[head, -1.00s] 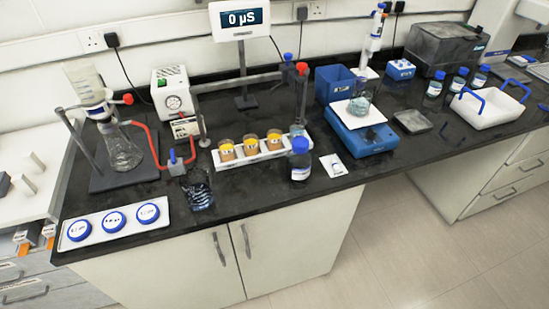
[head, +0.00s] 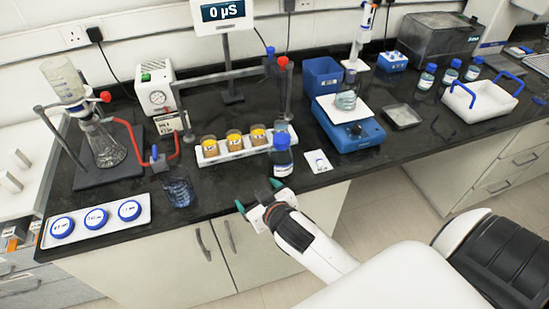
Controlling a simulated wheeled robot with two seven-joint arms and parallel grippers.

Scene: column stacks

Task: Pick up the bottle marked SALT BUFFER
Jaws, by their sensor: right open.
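A blue-capped bottle with a white label (head: 282,160) stands upright at the front of the black bench, in front of the right end of the white rack. Several similar bottles, such as this blue-capped one (head: 426,78), stand at the back right. The labels are too small to read, so I cannot tell which says SALT BUFFER. My right gripper (head: 258,195) is open and empty at the bench's front edge, its green-tipped fingers just in front of and left of the nearer bottle. They look apart from it. My left gripper is out of view.
The white rack (head: 222,157) with yellow-topped jars is left of the near bottle. A glass beaker (head: 179,192) is further left. A small white card (head: 318,161) and a blue stirrer (head: 349,134) are to the right. A white blue-handled tray (head: 482,101) sits far right.

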